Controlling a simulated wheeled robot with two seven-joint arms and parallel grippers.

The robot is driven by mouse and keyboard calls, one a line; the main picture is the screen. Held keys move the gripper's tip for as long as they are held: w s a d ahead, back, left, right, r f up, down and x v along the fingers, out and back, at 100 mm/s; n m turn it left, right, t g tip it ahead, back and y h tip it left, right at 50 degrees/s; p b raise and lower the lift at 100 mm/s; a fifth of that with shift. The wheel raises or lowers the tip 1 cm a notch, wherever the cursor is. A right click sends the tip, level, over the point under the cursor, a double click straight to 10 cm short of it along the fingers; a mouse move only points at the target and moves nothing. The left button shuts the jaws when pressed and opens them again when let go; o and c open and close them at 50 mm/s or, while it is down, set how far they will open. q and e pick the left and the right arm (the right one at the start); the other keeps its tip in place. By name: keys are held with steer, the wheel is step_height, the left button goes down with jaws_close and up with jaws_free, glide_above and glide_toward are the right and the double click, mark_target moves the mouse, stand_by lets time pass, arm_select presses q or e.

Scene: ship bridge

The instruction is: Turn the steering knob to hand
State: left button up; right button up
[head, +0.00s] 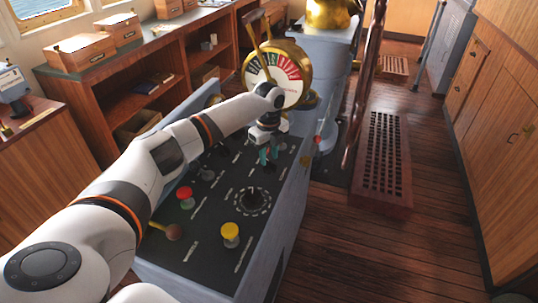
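A grey console with a black sloping top panel (205,235) stands in front of me. A black rotary knob (253,199) sits on it inside a ring of white marks. The panel lettering is too small to read, so I cannot tell whether this is the steering knob. My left gripper (267,156) points down at the panel's far right part, beyond the black knob and apart from it. Its teal fingertips show, but whether something is between them is unclear. The arm and gripper hide part of the panel. My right gripper is not in view.
A yellow knob (230,232), a red knob (185,194) and a brown-knobbed lever (174,231) also stand on the panel. A brass telegraph dial (287,70) rises behind the gripper. Wooden shelves line the left; a wooden grating (386,150) lies right on open floor.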

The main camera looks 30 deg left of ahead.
arm_select(q)
steer(key=shift+f, duration=0.8)
steer(key=shift+c, duration=0.5)
jaws_close()
